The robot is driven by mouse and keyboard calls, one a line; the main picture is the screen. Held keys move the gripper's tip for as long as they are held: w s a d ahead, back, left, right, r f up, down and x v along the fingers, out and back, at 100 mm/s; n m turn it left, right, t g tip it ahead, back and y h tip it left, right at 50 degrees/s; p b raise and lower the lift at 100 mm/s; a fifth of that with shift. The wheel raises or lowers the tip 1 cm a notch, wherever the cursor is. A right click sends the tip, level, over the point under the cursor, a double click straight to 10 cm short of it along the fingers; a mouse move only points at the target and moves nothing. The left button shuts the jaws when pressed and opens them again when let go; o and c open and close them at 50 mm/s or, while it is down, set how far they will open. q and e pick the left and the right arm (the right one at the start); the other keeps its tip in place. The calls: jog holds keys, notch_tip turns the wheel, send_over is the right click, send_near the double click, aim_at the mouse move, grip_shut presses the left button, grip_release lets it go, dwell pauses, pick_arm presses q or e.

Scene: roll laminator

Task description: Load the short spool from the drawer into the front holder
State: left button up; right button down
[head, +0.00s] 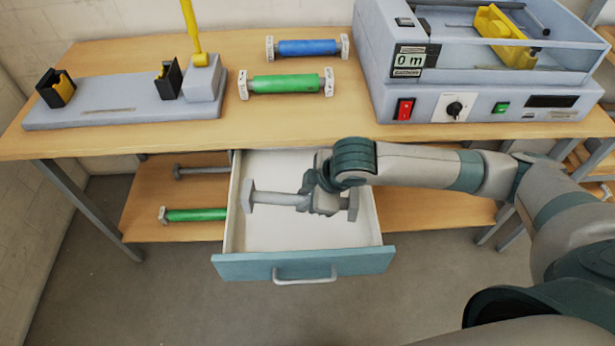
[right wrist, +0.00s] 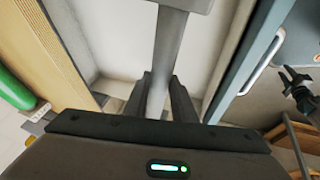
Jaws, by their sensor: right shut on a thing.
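The short spool (head: 275,197) is a bare grey bar with square grey end plates, lying across the open drawer (head: 300,267). My right gripper (head: 322,192) is shut around the middle of its bar. The right wrist view shows the bar (right wrist: 168,50) between the two dark fingers (right wrist: 160,95). I cannot tell whether the spool touches the drawer floor. On the table at left, a grey base (head: 120,112) carries two black-and-yellow brackets, left (head: 56,88) and right (head: 168,79), with an empty gap between. I cannot tell whether this is the front holder.
A green roll (head: 285,84) and a blue roll (head: 308,48) lie on the table. A grey machine (head: 470,100) stands at right. A yellow lever (head: 192,30) rises from the base. The lower shelf holds another green roll (head: 195,215) and a grey spool (head: 203,170).

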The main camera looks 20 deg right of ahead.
jog(key=w+d+r+m+h, duration=0.2)
jog(key=r+m+h, duration=0.1)
jog(key=r+m, duration=0.4)
jog(key=w+d+r+m+h, duration=0.2)
jog(key=d+r+m+h, duration=0.1)
jog(key=r+m, duration=0.4)
notch_tip(320, 180, up, 3)
jog(key=shift+w+f, duration=0.2)
jog(key=shift+w, duration=0.1)
jog(key=shift+d, duration=0.2)
